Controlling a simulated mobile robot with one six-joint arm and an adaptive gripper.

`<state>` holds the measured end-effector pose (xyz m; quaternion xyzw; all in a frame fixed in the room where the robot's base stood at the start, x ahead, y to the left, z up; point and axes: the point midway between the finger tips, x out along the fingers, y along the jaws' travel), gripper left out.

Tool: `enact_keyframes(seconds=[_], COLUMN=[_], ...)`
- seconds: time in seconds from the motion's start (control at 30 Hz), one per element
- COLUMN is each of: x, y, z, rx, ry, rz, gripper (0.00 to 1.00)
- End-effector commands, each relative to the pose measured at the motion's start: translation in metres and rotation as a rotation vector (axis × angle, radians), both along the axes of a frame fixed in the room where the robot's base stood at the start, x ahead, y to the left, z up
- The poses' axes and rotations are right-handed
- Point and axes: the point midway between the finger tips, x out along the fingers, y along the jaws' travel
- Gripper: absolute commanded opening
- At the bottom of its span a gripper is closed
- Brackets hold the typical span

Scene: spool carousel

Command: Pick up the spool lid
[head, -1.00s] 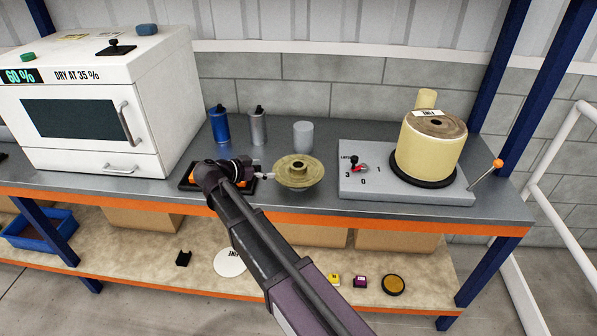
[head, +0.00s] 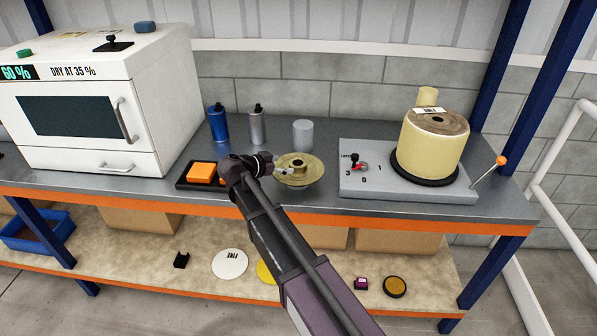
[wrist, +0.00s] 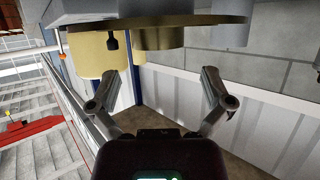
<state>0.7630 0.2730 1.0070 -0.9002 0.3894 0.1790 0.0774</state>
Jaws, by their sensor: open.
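The spool lid (head: 313,172) looks like a tan-gold flanged disc with a raised hub, lying on the grey bench in front of a grey cylinder. My gripper (head: 287,171) is at its left side, with the near fingers overlapping the lid in the head view. In the wrist view, which appears upside down, the lid's flange (wrist: 205,20) shows edge-on at the top with its hub (wrist: 158,38) projecting from it. My gripper (wrist: 158,76) there is open, its fingers spread either side of the hub's line and apart from it. Nothing is between them.
A wound spool (head: 435,150) stands on a grey turntable base (head: 365,185) at right, with an orange-knobbed lever (head: 500,161). Blue (head: 218,124) and silver (head: 258,127) bottles and the grey cylinder (head: 303,135) stand behind. A white dryer (head: 150,60) is left. An orange block (head: 201,172) sits nearby.

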Motion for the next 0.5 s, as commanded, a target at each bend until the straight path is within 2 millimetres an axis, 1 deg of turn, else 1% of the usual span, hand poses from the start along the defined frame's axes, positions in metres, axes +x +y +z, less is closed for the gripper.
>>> enact_keyframes(seconds=[0.03,0.13,0.5], x=[0.0033,0.0063,0.0075], y=[-0.0032,-0.0065,-0.0084], z=[-0.0033,-0.0043,-0.0041], rx=[0.0,0.0,0.0], ry=[0.0,0.0,0.0], rz=[0.0,0.001,0.0], gripper=[1.0,1.0,1.0])
